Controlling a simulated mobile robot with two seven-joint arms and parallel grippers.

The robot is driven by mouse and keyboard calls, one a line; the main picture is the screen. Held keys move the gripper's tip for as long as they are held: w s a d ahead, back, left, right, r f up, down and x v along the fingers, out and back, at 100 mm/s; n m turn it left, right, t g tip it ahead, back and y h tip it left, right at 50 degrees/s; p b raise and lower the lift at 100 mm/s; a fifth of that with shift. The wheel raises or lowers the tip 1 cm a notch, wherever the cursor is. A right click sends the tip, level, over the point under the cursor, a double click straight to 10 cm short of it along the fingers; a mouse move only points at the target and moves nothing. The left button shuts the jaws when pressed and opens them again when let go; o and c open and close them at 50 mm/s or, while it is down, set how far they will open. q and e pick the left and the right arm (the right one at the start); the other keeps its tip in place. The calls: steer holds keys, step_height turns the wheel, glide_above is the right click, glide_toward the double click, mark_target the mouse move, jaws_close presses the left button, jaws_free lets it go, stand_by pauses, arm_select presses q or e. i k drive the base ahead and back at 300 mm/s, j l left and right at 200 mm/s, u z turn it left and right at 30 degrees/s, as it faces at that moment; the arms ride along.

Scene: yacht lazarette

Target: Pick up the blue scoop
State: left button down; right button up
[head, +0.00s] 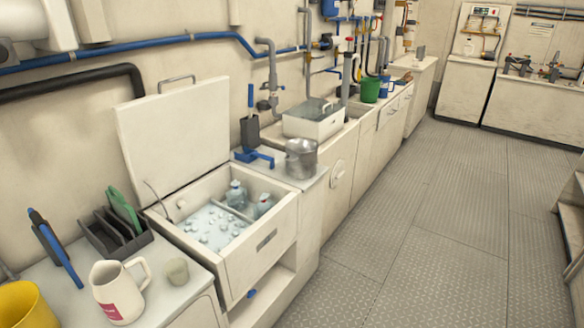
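A small blue object (254,156), which looks like the blue scoop, lies on the counter behind the open ice chest (262,240), just left of a metal pot (301,160). Its exact shape is hard to make out at this size. A dark grey tool with a blue handle (250,125) stands upright against the wall right above it. Another dark and blue long-handled tool (56,248) leans at the far left. Neither of my grippers is in view.
The chest's lid (175,140) stands raised; ice and bottles lie inside. A white pitcher (112,295), a cup (177,272), a yellow bucket (22,306) and a dark rack (115,238) crowd the near counter. The metal floor (430,230) to the right is clear.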

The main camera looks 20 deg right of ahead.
mark_target(249, 156)
steer(key=l+u, duration=0.1)
steer(key=u, duration=0.25)
steer(key=i+l+u, duration=0.1)
steer(key=u, duration=0.2)
steer(key=l+u, duration=0.15)
steer(key=u, duration=0.2)
steer(key=l+u, duration=0.25)
steer(key=l, duration=0.2)
steer(key=l+u, duration=0.25)
steer(key=l, duration=0.15)
steer(key=l+u, duration=0.2)
steer(key=l, duration=0.7)
